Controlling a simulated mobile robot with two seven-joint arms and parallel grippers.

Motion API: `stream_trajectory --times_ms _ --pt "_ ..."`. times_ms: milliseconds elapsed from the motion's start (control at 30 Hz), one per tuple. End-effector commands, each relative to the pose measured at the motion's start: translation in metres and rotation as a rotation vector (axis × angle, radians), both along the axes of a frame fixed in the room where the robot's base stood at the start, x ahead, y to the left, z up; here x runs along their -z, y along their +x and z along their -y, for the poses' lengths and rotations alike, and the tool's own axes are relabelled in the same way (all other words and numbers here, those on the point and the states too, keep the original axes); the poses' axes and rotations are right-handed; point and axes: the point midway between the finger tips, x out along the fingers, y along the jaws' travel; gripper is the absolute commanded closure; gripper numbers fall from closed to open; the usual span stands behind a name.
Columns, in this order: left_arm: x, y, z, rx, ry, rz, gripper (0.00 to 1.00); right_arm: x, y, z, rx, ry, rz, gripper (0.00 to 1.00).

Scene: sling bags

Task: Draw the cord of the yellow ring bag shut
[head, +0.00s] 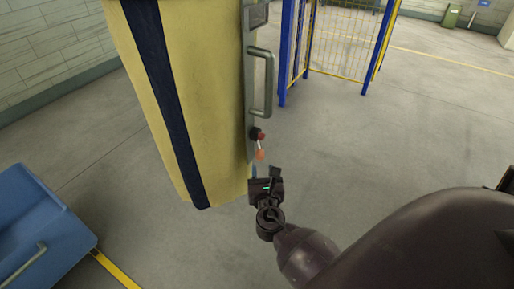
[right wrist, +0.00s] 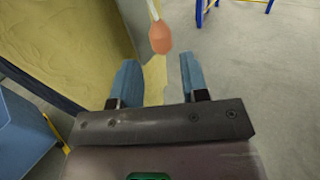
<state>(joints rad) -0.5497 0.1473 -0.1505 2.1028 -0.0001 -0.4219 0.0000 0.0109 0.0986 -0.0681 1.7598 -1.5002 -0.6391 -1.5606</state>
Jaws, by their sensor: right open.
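The yellow bag (head: 205,80) with a dark blue vertical stripe fills the upper left middle of the head view. A pale cord (head: 258,146) with an orange bead (head: 260,155) at its end hangs by its right edge, below a dark and red fitting (head: 257,134). My right gripper (head: 265,173) is just below the bead. In the right wrist view the orange bead (right wrist: 160,38) shows beyond the two blue fingertips (right wrist: 159,62), between their lines. The fingers are apart with nothing between them. The bag's top and any ring are out of view. My left gripper is not in view.
A grey metal strip with a handle (head: 269,82) runs along the bag's right edge. A blue bin (head: 40,225) stands at lower left. A blue-framed mesh fence (head: 340,45) stands behind. Open grey floor (head: 430,130) lies to the right.

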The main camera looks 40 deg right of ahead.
Motion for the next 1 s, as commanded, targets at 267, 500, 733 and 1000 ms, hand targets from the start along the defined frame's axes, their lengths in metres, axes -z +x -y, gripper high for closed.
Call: stream_trajectory --times_ms 267,500,733,1000 --pt "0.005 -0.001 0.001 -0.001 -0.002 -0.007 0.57 0.000 0.037 0.022 -0.001 0.000 0.001 0.59" --pt "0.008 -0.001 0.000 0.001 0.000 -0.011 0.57 0.001 0.069 0.042 -0.001 0.002 0.001 0.59" --pt "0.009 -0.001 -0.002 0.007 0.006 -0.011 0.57 0.001 0.084 0.051 -0.001 0.004 0.001 0.59" --pt "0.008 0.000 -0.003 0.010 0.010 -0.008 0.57 0.000 0.086 0.053 0.000 0.004 0.001 0.59"
